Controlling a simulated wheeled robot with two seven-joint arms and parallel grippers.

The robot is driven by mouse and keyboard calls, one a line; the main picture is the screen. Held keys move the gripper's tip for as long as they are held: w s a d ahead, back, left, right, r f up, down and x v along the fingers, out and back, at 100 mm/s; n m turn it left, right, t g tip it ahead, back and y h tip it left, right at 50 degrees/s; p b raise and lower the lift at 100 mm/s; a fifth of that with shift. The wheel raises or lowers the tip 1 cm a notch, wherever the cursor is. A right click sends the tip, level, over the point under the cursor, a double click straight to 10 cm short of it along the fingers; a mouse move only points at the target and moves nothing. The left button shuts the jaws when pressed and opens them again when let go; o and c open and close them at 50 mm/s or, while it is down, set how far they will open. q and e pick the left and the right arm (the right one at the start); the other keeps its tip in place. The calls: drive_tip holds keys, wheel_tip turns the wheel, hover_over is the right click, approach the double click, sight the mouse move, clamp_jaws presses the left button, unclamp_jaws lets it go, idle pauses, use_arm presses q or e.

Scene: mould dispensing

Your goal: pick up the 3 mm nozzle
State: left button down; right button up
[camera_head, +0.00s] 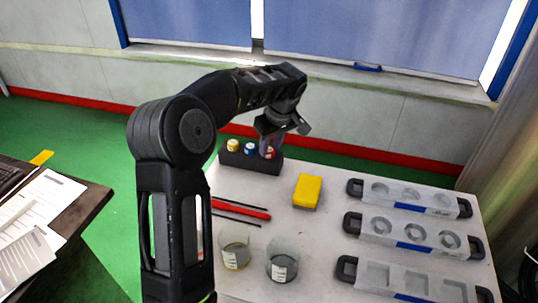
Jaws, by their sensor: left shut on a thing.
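A dark rack (249,163) stands at the far left of the table and holds small round nozzles in a row. A yellow-marked nozzle (233,145) and a blue-marked nozzle (250,149) stand in it, free of the gripper. My left gripper (269,142) points down over the rack's right end and is shut on the red-marked nozzle (269,154). That nozzle is still at the rack, its upper part hidden between the fingers. The 3 mm size cannot be read here. My right gripper is not in view.
A yellow block (307,190) lies right of the rack. Two clear beakers (284,258) stand in front, near a red pen-like tool (241,209) and thin dark rods. Several grey mould trays (410,198) fill the right side.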

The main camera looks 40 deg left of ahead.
sight(270, 151)
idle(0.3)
use_arm(q)
wheel_tip(270, 151, up, 10)
idle(0.5)
idle(0.5)
